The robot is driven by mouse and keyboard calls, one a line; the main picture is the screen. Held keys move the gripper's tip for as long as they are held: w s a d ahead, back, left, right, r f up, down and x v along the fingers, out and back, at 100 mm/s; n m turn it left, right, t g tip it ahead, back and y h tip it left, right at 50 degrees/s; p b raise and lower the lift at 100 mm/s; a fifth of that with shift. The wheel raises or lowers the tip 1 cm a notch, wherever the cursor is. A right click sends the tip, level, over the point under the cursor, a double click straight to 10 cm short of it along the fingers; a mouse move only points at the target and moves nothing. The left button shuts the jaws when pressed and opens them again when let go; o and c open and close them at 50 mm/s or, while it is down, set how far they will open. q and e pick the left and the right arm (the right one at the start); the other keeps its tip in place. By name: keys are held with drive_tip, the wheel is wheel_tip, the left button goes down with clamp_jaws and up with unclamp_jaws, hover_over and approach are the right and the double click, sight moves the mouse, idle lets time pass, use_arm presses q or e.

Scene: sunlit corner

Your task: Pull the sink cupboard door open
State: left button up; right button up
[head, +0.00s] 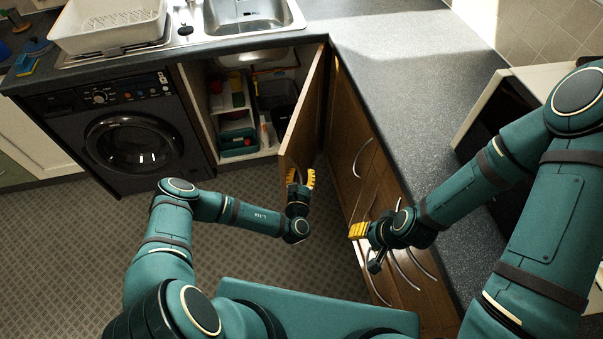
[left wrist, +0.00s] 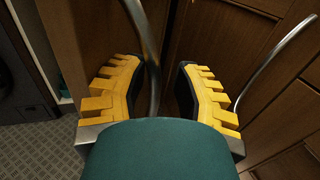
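The brown wooden sink cupboard door (head: 304,108) stands swung wide open on its right-hand side, and the inside of the cupboard (head: 250,105) shows. My left gripper (head: 300,177) is at the door's outer face, near its lower part. In the left wrist view, its yellow fingers are apart, with the door's curved metal handle (left wrist: 146,40) between them. The handle lies close to the left finger, and a gap shows on the right finger's side. My right gripper (head: 358,231) is in front of the drawers on the right; its finger opening is not clear.
A washing machine (head: 127,135) stands left of the cupboard. The dark worktop (head: 400,70) runs along the right above wooden drawers (head: 385,235) with metal handles. A white rack (head: 108,25) stands by the sink (head: 245,14). The floor (head: 255,180) before the cupboard is clear.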

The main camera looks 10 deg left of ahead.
use_arm(q)
drive_tip(key=s+d, duration=0.1)
drive_tip(key=s, duration=1.1)
drive_tip(key=shift+d, duration=0.1)
